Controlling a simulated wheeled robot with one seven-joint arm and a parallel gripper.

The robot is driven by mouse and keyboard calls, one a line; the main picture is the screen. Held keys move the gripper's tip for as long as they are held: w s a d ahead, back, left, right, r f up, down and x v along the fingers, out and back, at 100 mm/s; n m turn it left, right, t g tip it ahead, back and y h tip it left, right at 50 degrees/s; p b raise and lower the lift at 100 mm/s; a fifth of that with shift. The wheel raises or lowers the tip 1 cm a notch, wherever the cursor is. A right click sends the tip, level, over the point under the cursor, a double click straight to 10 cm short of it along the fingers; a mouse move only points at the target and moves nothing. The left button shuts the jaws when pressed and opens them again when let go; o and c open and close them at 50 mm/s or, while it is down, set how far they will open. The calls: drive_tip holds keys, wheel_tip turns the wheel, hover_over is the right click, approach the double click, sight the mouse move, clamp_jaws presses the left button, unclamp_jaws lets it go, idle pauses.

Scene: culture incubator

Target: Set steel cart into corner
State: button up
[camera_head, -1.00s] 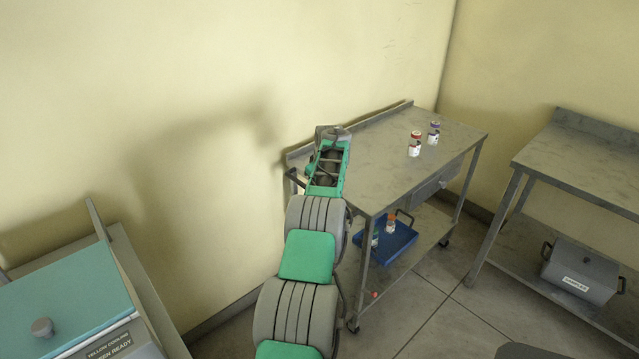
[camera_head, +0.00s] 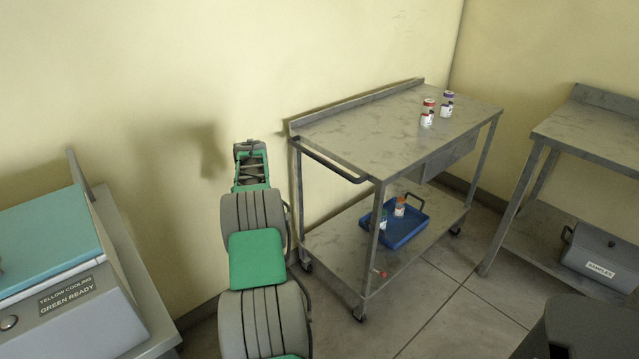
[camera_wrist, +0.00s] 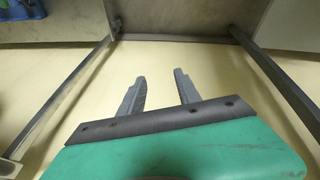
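The steel cart (camera_head: 395,130) stands along the back wall near the room corner, its right end toward the corner. Its dark push handle (camera_head: 330,166) is on the near left end. Two small vials (camera_head: 427,112) stand on its top, and a blue tray (camera_head: 406,232) with small bottles sits on its lower shelf. My gripper (camera_wrist: 160,92) shows two separated fingers with nothing between them in the wrist view. In the head view my arm reaches left of the cart, apart from the handle; its fingertips are hidden there. Cart legs (camera_wrist: 275,80) show beyond the fingers in the wrist view.
A second steel table (camera_head: 590,135) with a grey samples box (camera_head: 595,255) stands at the right. A teal-lidded machine (camera_head: 50,250) is at the left. Open tiled floor (camera_head: 440,310) lies in front of the cart.

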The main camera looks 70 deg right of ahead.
wheel_tip(320, 180, down, 8)
drive_tip(key=m+h+b, duration=0.1)
drive_tip(key=b, duration=0.1)
drive_tip(key=n+g+h, duration=0.4)
drive_tip(key=h, duration=1.3)
approach(319, 161)
drive_tip(key=f+x, duration=0.1)
drive_tip(key=x, duration=0.9)
drive_tip(key=shift+w+d+r, duration=0.1)
drive_tip(key=shift+d+r, duration=0.15)
drive_tip(key=shift+d, duration=0.05)
drive_tip(key=shift+d+r, duration=0.1)
drive_tip(key=shift+d, duration=0.25)
